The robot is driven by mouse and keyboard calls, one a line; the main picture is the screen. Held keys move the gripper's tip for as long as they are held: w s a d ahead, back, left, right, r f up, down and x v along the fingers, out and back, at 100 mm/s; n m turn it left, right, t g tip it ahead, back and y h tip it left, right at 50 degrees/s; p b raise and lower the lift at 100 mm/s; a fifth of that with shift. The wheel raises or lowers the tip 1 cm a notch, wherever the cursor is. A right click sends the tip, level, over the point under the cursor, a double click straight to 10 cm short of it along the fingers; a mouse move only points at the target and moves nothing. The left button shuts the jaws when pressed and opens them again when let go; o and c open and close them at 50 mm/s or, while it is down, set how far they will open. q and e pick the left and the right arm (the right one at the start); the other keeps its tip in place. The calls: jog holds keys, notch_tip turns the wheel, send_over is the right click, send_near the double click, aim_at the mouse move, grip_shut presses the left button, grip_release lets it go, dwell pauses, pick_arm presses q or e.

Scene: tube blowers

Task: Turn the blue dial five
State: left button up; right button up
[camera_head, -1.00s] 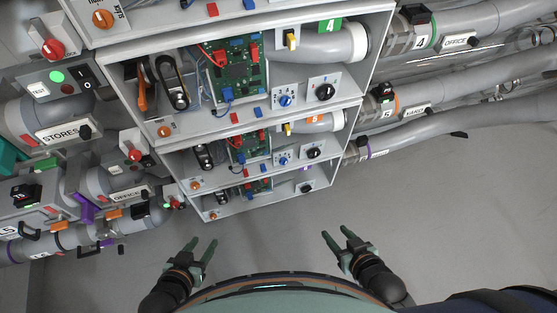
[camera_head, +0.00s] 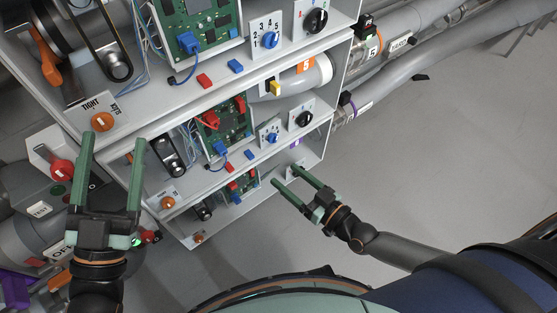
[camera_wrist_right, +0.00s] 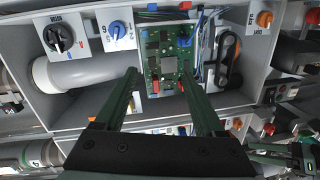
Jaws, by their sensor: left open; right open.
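A blue dial (camera_head: 271,138) sits on a small white numbered plate in the bay below the orange-labelled pipe. Another blue dial (camera_head: 270,40), with readable numbers around it, is in the bay above. One blue dial (camera_wrist_right: 117,30) shows at the upper left of the right wrist view; I cannot tell which bay it belongs to. My left gripper (camera_head: 110,145) is open and empty in front of the cabinet's left side. My right gripper (camera_head: 285,176) is open and empty by the lowest bay's right end, below and right of the dials. Its fingers (camera_wrist_right: 158,76) overlap the circuit-board area in the wrist view.
Black knobs (camera_head: 306,118) sit right of the blue dials. Circuit boards (camera_head: 225,125), a black belt (camera_head: 167,157) and orange knobs (camera_head: 168,202) fill the left parts of the bays. Grey pipes (camera_head: 385,85) run off to the right. Open floor (camera_head: 450,170) lies at the right.

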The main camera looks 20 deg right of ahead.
aim_at(274, 139)
jog(key=w+d+f+t+h+b, duration=0.2)
jog(key=w+d+f+b, duration=0.1)
jog(key=d+f+b, duration=0.25)
jog(key=shift+m, duration=0.4)
jog(key=b+x, duration=0.3)
jog(key=x, duration=0.9)
jog(key=shift+w+a+f, duration=0.1)
jog(key=shift+a+f, duration=0.05)
pick_arm(q)
jog(key=s+m+h, duration=0.2)
jog(key=s+h, duration=0.1)
jog(key=s+d+f+m+h, duration=0.1)
jog(key=s+h, duration=0.1)
jog(key=shift+d+f+m+t, duration=0.1)
jog(key=shift+m+t, duration=0.3)
jog(key=shift+h, duration=0.4)
pick_arm(e)
grip_shut()
